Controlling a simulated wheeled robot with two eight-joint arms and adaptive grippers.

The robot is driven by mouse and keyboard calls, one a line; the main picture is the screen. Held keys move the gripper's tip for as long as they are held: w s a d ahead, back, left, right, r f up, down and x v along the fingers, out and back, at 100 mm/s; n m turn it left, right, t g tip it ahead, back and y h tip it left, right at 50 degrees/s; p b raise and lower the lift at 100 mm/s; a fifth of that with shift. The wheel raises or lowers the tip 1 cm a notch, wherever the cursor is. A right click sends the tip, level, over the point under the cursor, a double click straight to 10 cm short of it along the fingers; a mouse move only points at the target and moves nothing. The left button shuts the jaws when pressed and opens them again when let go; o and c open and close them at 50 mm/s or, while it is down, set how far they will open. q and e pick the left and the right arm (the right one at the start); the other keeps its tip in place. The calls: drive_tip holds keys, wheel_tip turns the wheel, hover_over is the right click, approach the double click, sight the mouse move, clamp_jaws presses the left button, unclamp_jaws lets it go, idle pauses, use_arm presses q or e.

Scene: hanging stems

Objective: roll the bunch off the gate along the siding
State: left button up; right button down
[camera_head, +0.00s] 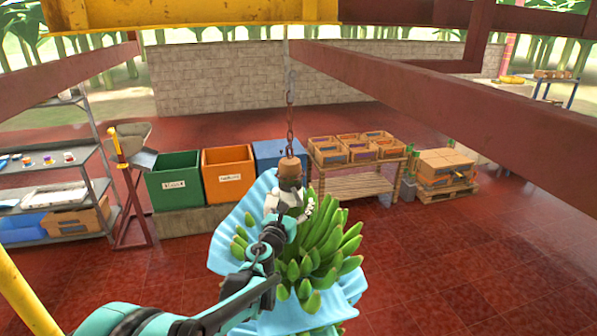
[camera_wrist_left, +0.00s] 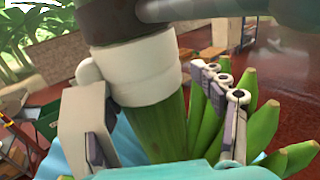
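A bunch of green bananas (camera_head: 322,245) hangs below a rusty chain (camera_head: 290,115) from the overhead yellow rail (camera_head: 190,14). A blue sheet (camera_head: 233,240) is draped around it. A brown cap (camera_head: 289,168) sits at its top; in the left wrist view the green stem (camera_wrist_left: 165,125) shows below a white collar (camera_wrist_left: 148,70). My left gripper (camera_head: 290,205) is at the stem. Its fingers (camera_wrist_left: 160,115) stand either side of the stem, with gaps visible, so it looks open. The gate and siding cannot be clearly told apart. My right gripper is out of view.
Dark red beams (camera_head: 450,110) cross overhead. Behind stand a green bin (camera_head: 174,182), an orange bin (camera_head: 228,176), a wooden table (camera_head: 357,187) with boxes, and a pallet (camera_head: 448,190) with cartons. Grey shelves (camera_head: 50,190) are at left. The tiled floor at right is clear.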

use_arm(q)
drive_tip(key=v, duration=0.8)
drive_tip(key=shift+s, duration=0.25)
drive_tip(key=shift+w, duration=0.1)
